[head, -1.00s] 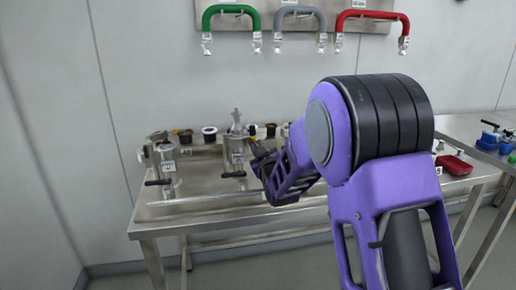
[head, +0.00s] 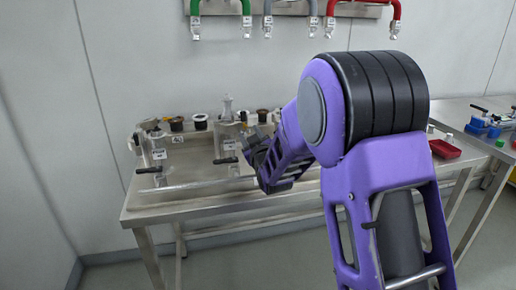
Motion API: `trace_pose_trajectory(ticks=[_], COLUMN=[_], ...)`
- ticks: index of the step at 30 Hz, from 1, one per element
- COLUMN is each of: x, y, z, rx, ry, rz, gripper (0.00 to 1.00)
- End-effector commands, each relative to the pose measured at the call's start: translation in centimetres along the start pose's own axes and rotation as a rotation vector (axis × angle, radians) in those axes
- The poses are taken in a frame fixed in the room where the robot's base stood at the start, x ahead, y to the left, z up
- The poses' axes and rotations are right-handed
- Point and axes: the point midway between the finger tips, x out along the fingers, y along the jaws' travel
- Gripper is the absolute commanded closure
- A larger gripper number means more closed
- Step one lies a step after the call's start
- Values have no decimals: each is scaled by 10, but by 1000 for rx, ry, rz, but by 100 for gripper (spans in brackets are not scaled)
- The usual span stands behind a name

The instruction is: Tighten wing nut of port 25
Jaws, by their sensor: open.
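Two metal ports with white labels stand on the steel table, a left port (head: 158,146) and a middle port (head: 228,146). Each has a black handle low on its front. The label numbers are too small to read, so I cannot tell which one is port 25. No wing nut can be made out. My gripper (head: 254,148) is dark, open and just right of the middle port, overlapping its right side in the picture. I cannot tell whether it touches the port. My purple arm hides the table to its right.
The steel table (head: 190,203) has a long metal bar near its front. Several dark-topped round parts (head: 177,124) stand along its back. A red tray (head: 445,149) and blue parts (head: 482,127) lie to the right. Green, grey and red hoses (head: 392,12) hang on the wall.

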Motion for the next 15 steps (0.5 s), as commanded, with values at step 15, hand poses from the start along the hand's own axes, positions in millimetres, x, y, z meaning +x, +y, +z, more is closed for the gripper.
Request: trace_pose_trajectory(ticks=[15], x=[-111], y=[1], z=[-1], rx=[0], ry=[0], rz=[1], gripper=[54])
